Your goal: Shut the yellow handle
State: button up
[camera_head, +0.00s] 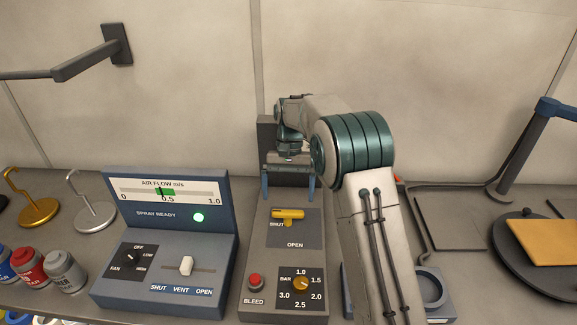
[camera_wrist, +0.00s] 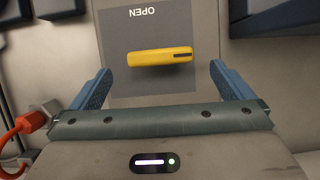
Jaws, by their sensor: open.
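The yellow handle (camera_head: 288,213) sits on a dark square plate (camera_head: 309,236) on the grey control box. It lies nearly crosswise, just above the word SHUT; the word OPEN is lower on the plate. In the wrist view the handle (camera_wrist: 155,57) lies across the plate, with a dark mark at its right end, and OPEN reads upside down above it. My gripper (camera_head: 288,188) is open, its blue fingers pointing down just behind the handle. In the wrist view the fingers (camera_wrist: 161,84) stand wide apart, one toward each end of the handle, and nothing is between them.
Below the plate are a red BLEED button (camera_head: 254,281) and a black BAR dial (camera_head: 300,283). A blue-grey air flow panel (camera_head: 165,245) with a white slider stands at the left. My arm hides part of the bench right of the box. An orange plug (camera_wrist: 30,122) shows at lower left.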

jog(key=v, duration=0.9)
jog(key=shift+r, duration=0.15)
